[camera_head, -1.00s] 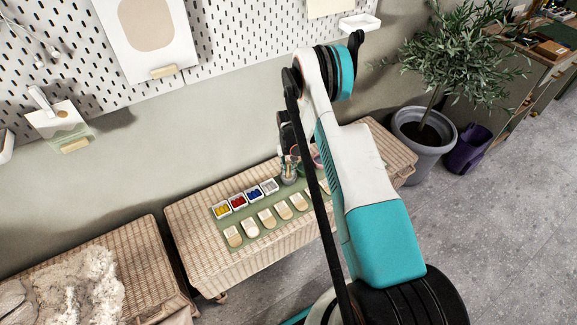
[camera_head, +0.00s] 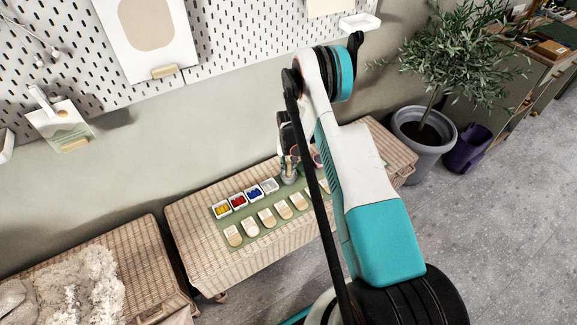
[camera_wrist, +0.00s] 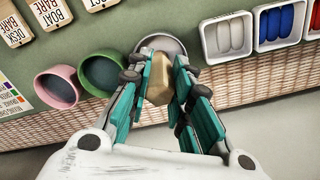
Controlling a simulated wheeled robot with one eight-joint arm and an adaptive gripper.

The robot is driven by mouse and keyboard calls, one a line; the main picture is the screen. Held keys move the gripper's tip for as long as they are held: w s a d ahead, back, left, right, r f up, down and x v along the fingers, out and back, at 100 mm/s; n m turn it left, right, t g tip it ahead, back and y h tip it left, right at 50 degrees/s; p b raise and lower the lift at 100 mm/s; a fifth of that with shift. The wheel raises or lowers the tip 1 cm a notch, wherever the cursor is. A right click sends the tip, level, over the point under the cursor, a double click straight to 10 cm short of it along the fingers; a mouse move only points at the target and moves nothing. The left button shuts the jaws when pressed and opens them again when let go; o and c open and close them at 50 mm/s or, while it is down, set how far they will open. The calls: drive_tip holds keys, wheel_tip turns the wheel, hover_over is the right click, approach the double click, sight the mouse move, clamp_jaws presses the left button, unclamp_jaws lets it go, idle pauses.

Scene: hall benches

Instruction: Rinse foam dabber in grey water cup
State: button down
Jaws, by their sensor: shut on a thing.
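My gripper (camera_wrist: 159,64) is shut on the foam dabber (camera_wrist: 158,88), whose tan, block-shaped part shows between the teal fingers in the wrist view. The grey water cup (camera_wrist: 162,41) stands just beyond the fingertips, its rim partly behind them. The dabber's foam end is hidden, so I cannot tell how deep it is in the cup. In the head view the grey cup (camera_head: 289,177) sits on the green mat under my gripper (camera_head: 289,164), which my arm partly covers.
A pink cup (camera_wrist: 41,84) and a green cup (camera_wrist: 88,61) stand beside the grey cup. On its other side are small white trays with grey, blue (camera_head: 254,193), red (camera_head: 238,202) and yellow (camera_head: 221,210) contents. Several tan labelled tags (camera_head: 267,218) lie on the mat on the wicker bench (camera_head: 190,240).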

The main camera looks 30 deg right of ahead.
idle(0.4)
drive_tip(key=shift+r+p, duration=1.2)
drive_tip(key=shift+r, duration=2.25)
drive_tip(key=d+b, duration=0.2)
drive_tip(key=d, duration=1.1)
